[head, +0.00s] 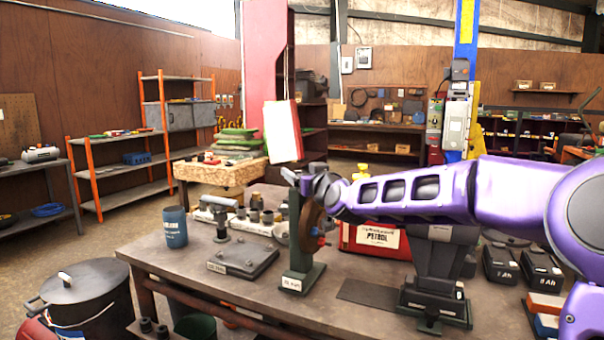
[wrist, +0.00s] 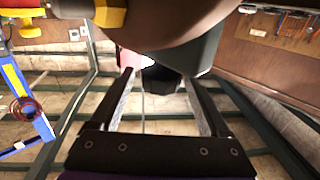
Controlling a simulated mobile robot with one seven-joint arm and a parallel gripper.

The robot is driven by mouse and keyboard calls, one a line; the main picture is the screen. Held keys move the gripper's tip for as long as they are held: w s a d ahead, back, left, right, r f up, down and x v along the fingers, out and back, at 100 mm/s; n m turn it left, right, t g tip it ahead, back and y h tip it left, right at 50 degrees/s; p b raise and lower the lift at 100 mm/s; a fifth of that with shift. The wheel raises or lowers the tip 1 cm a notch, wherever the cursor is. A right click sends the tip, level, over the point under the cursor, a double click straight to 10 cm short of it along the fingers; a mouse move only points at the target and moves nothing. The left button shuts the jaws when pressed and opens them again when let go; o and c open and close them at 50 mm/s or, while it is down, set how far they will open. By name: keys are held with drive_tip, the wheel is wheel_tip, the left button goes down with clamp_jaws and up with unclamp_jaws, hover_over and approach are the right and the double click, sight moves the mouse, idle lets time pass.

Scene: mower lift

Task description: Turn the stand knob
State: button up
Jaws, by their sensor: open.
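A dark green stand (head: 303,275) with a white label on its foot stands on the workbench in the head view. A brown round disc (head: 312,215) is on its upright, with small blue and red parts at its lower right. I cannot tell for sure which part is the knob. My gripper (head: 320,187) is at the top of the stand, right beside the disc, and partly hides it. In the wrist view my gripper (wrist: 162,78) is open, its two fingers apart. A large brown rounded surface (wrist: 185,28) is close above them, and a dark block shows between and behind the fingertips.
On the workbench (head: 225,280) are a flat plate with a fitting (head: 242,258), a blue mug (head: 175,227), a red petrol can (head: 375,240) and a black device on a base (head: 435,285). A lidded drum (head: 85,285) stands at the left.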

clamp_jaws()
idle(0.4)
drive_tip(key=shift+s+a+m+h, duration=0.1)
drive_tip(key=shift+a+m+h, duration=0.05)
drive_tip(key=shift+m+h, duration=0.2)
